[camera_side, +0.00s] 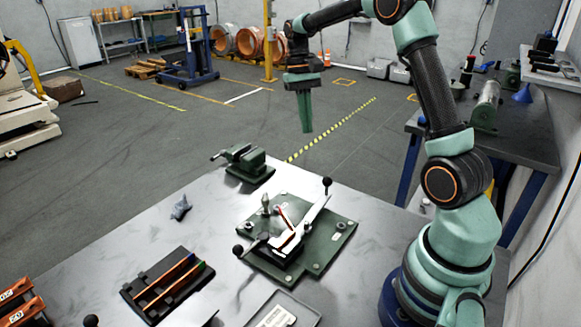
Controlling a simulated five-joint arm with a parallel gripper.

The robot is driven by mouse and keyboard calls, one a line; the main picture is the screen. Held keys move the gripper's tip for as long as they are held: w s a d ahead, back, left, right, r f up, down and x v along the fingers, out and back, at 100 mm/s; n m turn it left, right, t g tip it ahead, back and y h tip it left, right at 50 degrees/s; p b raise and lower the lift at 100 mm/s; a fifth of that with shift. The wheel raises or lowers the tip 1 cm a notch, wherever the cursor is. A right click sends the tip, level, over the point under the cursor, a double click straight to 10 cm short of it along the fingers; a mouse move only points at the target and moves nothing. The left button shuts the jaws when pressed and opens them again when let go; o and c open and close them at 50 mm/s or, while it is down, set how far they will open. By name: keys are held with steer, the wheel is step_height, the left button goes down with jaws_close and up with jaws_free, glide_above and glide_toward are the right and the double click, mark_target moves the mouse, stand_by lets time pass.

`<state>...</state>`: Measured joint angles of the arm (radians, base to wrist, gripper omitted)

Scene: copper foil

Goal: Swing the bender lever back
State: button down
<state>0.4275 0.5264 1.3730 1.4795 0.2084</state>
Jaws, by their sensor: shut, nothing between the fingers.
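The bender (283,232) sits on a dark green base plate (330,247) in the middle of the table. A light metal lever arm (312,214) runs up to the right and ends in a black ball knob (327,182). A second black knob (238,250) is at the bender's left. A copper-coloured piece (284,217) lies in the bender, partly hidden by its parts. My gripper (306,130) hangs pointing down, shut and empty, well above and behind the bender, apart from it.
A green vise (246,163) stands at the table's back edge. A grey crumpled piece (181,207) lies left of the bender. A black rack (147,284) with coloured rods is at the front left. A grey tray (310,313) is at the front.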

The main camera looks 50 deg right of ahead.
steer(key=s+f+n, duration=0.4)
steer(key=f+n, duration=0.2)
steer(key=f, duration=0.5)
steer(key=shift+s+a+n+t, duration=0.3)
steer(key=shift+a, duration=0.15)
steer(key=shift+s, duration=0.1)
steer(key=shift+s+d+m, duration=0.25)
steer(key=shift+s+m, duration=0.55)
steer(key=shift+s, duration=0.3)
